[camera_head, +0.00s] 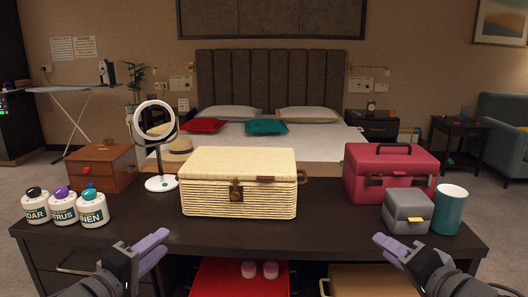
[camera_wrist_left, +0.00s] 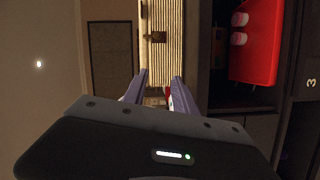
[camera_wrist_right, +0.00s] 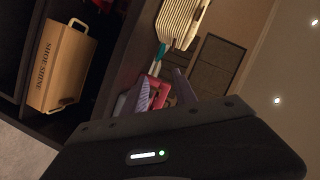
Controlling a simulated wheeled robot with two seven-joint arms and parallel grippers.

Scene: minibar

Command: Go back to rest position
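My left gripper (camera_head: 150,252) is at the lower left of the head view, in front of the dark dresser's front edge. Its two purple fingers are apart with nothing between them, and they also show in the left wrist view (camera_wrist_left: 160,90). My right gripper (camera_head: 388,248) is at the lower right, also in front of the dresser. Its purple fingers are apart in the right wrist view (camera_wrist_right: 157,92), and it holds nothing. Both grippers are clear of the objects on the dresser top.
The dresser (camera_head: 330,225) carries a woven basket (camera_head: 240,200), bottles (camera_head: 93,210), a wooden box (camera_head: 112,165), a round mirror (camera_head: 155,120), a red case (camera_head: 360,185), a grey box (camera_head: 400,217) and a teal cup (camera_head: 448,215).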

